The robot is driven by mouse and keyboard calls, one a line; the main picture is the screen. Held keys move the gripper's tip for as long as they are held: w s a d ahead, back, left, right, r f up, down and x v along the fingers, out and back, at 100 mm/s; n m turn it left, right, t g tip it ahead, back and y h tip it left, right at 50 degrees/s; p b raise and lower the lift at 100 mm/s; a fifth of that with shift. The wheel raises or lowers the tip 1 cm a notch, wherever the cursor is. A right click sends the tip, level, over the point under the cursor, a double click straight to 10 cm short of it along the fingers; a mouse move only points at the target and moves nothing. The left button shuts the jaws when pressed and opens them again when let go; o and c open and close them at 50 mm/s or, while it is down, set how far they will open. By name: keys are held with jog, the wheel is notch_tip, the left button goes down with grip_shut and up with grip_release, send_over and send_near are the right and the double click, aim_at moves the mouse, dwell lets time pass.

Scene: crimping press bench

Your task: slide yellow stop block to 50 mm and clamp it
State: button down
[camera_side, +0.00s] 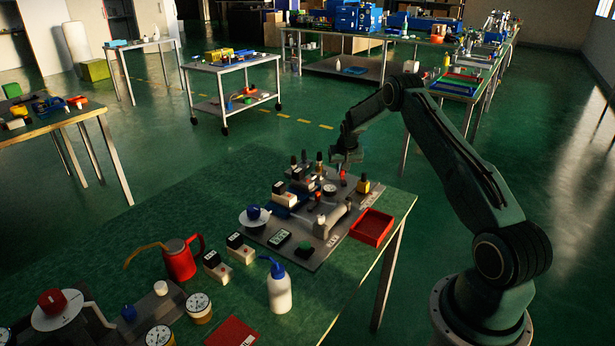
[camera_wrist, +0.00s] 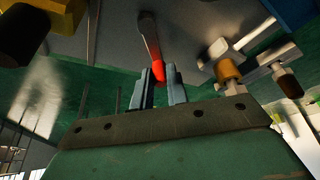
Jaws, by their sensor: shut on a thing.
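The yellow stop block (camera_side: 363,186) stands near the right edge of the grey base plate. In the wrist view a yellow block with a black knob (camera_wrist: 28,30) shows at the top left, cut off by the frame. My gripper (camera_side: 346,165) is over the far side of the plate, left of the yellow block in the side view. In the wrist view its two fingers (camera_wrist: 161,82) are closed around the red end of a lever (camera_wrist: 152,48). The red piece (camera_side: 343,178) also shows below the gripper in the side view. Any scale marks are too small to read.
A red tray (camera_side: 372,227) sits at the plate's right edge. Several dark-knobbed posts and white-and-black blocks crowd the plate left of my gripper. A round white dial (camera_side: 254,217) is at its left. A white bottle (camera_side: 279,288) and red can (camera_side: 180,260) stand nearer.

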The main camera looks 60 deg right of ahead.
jog(key=c, duration=1.4)
grip_release()
jog(key=shift+r, duration=0.15)
jog(key=shift+v, duration=6.8)
jog(key=shift+w+r, duration=0.1)
